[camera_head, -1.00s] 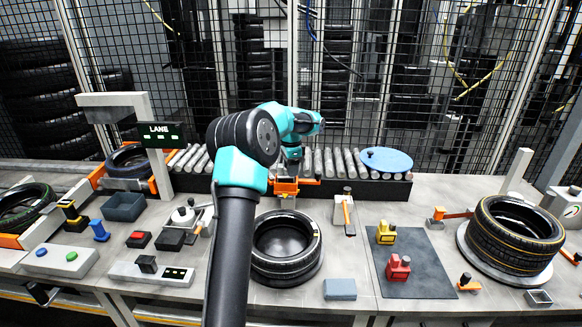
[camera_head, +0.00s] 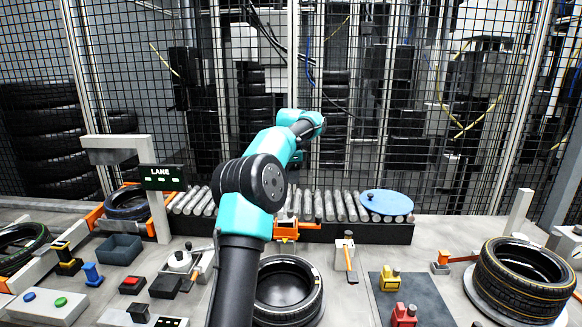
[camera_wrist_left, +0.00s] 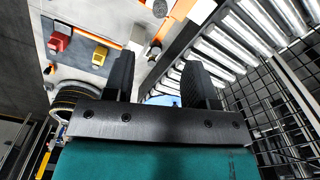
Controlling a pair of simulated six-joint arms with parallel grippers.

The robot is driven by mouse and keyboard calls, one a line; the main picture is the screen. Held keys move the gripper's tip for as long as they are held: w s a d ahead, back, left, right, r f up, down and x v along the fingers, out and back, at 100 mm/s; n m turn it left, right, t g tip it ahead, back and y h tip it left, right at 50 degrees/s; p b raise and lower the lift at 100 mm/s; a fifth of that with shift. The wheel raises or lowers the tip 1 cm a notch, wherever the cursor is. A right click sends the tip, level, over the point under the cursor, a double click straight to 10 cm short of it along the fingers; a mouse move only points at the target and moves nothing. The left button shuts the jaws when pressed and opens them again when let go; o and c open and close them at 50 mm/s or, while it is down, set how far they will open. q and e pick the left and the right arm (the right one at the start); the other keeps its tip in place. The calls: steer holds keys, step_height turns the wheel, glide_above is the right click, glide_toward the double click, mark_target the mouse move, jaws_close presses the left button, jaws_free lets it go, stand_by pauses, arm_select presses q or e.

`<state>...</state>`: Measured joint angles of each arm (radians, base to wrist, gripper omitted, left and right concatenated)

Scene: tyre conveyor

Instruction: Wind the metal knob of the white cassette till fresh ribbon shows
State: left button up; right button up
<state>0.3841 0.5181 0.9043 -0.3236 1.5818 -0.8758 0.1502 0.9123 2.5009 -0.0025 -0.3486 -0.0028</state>
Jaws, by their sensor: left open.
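A white rounded part with a small dark knob (camera_head: 180,260) sits on a grey base at the left of the bench in the head view. It may be the white cassette; a metal knob or ribbon cannot be made out at this size. My left arm reaches up through the middle of the head view, right of that part, with its far end over the roller conveyor. My left gripper (camera_wrist_left: 158,65) shows in the wrist view with its two dark fingers apart and nothing between them. The white part does not show clearly there. My right gripper is not in view.
A tyre (camera_head: 287,292) lies beside my arm. An orange fixture (camera_head: 290,229) stands at the rollers (camera_head: 330,205), with a blue disc (camera_head: 387,203) at their right end. A dark mat (camera_head: 428,300) holds yellow and red blocks. A blue-grey bin (camera_head: 120,248) stands left.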

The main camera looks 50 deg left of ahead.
mark_target(290, 211)
arm_select(q)
steer(key=shift+r, duration=1.65)
steer(key=m, duration=0.6)
steer(key=shift+s, duration=0.15)
steer(key=shift+f, duration=0.15)
step_height(290, 211, down, 17)
steer(key=shift+f, duration=0.1)
steer(key=c, duration=0.9)
